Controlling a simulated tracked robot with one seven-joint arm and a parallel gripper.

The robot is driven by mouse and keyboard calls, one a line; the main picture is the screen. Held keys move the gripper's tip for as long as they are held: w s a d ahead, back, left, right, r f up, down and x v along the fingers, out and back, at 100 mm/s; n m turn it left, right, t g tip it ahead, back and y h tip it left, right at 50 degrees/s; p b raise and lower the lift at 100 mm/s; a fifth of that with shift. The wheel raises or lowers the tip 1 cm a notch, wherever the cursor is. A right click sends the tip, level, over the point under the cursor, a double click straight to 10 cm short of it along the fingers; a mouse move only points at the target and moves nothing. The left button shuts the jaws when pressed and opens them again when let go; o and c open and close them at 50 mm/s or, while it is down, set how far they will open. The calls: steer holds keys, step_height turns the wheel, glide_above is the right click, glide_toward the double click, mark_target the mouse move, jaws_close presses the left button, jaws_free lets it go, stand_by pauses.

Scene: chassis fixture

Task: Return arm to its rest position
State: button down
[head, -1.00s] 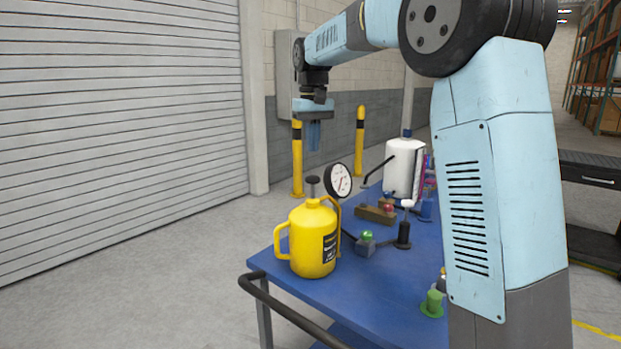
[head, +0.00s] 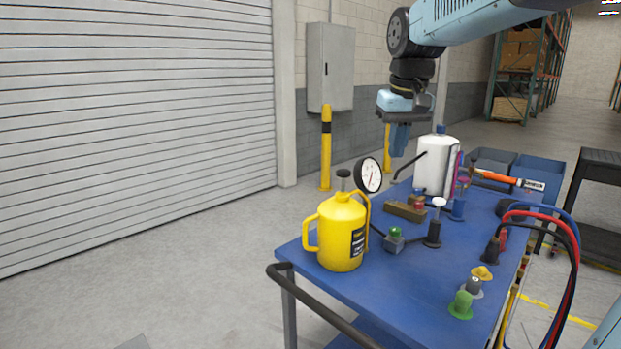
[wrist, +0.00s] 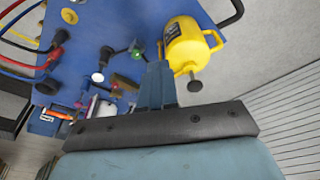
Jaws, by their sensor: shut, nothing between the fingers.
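My gripper (head: 398,139) hangs at the end of my arm, above the far part of the blue table (head: 400,287), with its fingers pointing down. It also shows in the wrist view (wrist: 157,72), where the fingers are together with nothing between them. In the head view the gripper appears just left of a white canister (head: 432,168); whether it is above or behind it I cannot tell. My arm reaches in from the upper right.
A yellow jug (head: 341,232), a dial gauge (head: 368,175), a green-topped fitting (head: 394,240) and red, blue and black cables (head: 572,235) are on the table. A shutter (head: 130,110) and yellow posts (head: 326,147) stand behind. Floor at left is clear.

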steer(key=s+d+f+t, duration=0.1)
steer(key=s+d+f, duration=0.2)
steer(key=s, duration=0.6)
steer(key=s+d+f+m+t, duration=0.1)
steer(key=s+d+f+t, duration=0.1)
steer(key=s+f, duration=0.5)
steer(key=s+d, duration=0.1)
steer(key=s, duration=0.2)
steer(key=shift+s+m, duration=0.2)
steer(key=shift+m, duration=0.1)
steer(key=shift+s, duration=0.1)
